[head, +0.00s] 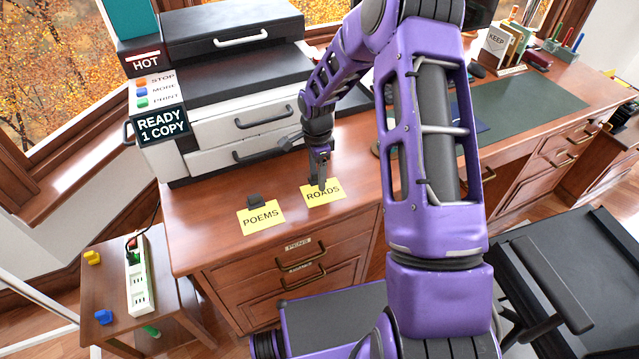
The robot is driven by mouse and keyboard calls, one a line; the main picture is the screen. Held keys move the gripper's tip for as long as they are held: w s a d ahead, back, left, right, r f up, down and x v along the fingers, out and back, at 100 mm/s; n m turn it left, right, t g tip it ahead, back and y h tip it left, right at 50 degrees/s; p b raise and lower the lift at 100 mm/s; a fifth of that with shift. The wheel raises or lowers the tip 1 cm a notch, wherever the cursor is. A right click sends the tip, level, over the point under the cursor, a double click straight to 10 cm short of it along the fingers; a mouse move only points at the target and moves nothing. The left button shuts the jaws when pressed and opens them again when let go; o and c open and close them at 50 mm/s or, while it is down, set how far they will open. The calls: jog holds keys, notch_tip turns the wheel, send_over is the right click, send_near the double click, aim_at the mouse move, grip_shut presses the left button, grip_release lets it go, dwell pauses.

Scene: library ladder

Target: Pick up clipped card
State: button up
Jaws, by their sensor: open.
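Two yellow cards lie on the wooden desk in the head view. The ROADS card (323,197) lies flat near the desk's front edge. The POEMS card (261,220) lies to its left, with a black clip (255,200) at its back edge. My gripper (321,184) points down at the ROADS card's back edge, and its fingers overlap that edge in the picture. It is open. Whether it touches the card cannot be told, and any clip there is hidden behind the fingers.
A printer (235,110) with a READY 1 COPY panel (162,123) stands behind the cards. A small side table (105,285) with a power strip (138,278) is at lower left. A black chair (560,270) is at right. Bare desk surrounds the cards.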

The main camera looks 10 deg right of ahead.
grip_shut()
dwell(0.3)
